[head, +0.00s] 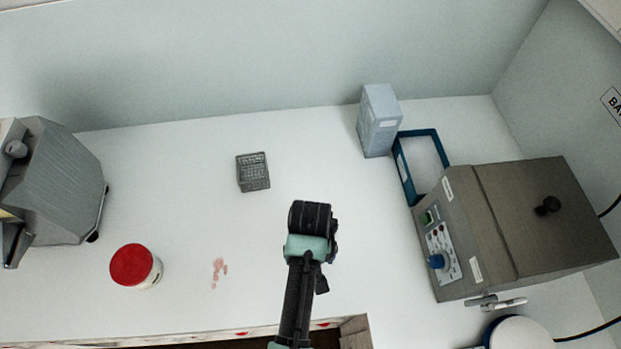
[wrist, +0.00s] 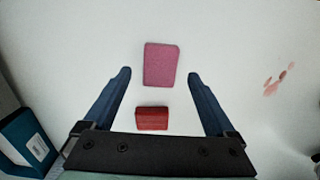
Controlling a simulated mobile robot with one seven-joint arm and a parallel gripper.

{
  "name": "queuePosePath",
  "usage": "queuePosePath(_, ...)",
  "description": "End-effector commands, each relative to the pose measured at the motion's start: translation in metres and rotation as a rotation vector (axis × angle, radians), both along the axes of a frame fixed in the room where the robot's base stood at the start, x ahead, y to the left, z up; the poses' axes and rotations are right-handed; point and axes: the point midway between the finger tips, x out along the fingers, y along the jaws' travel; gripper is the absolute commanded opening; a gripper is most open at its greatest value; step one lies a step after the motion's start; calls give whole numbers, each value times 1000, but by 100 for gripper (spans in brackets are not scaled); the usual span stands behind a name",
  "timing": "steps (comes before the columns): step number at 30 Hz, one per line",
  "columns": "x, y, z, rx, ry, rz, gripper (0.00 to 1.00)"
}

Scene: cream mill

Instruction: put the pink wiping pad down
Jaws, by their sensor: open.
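The pink wiping pad (wrist: 161,64) lies flat on the white counter in the wrist view, just ahead of and between my fingertips. My gripper (wrist: 157,76) is open, with a finger on each side and a gap to the pad; neither finger touches it in the picture. A smaller dark red block (wrist: 152,118) shows between the fingers, closer to the palm; I cannot tell whether it rests on the counter. In the head view my wrist (head: 310,225) is over the middle of the counter, and it hides the fingertips, the pad and the red block.
A pinkish-red smear (head: 218,270) marks the counter beside a red-lidded tub (head: 131,265). A grey rack (head: 253,172) stands behind. A blue tray (head: 407,182), a grey box (head: 379,120) and a metal bath (head: 520,225) stand right. A grey machine (head: 62,180) stands left.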

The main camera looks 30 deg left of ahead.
Motion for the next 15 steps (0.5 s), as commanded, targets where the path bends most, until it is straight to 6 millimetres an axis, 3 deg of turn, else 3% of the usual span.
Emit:
queuePosePath(9, 1, 0, 64, 1, -4, 0, 91)
queuePosePath(15, 1, 0, 82, 1, -2, 0, 91)
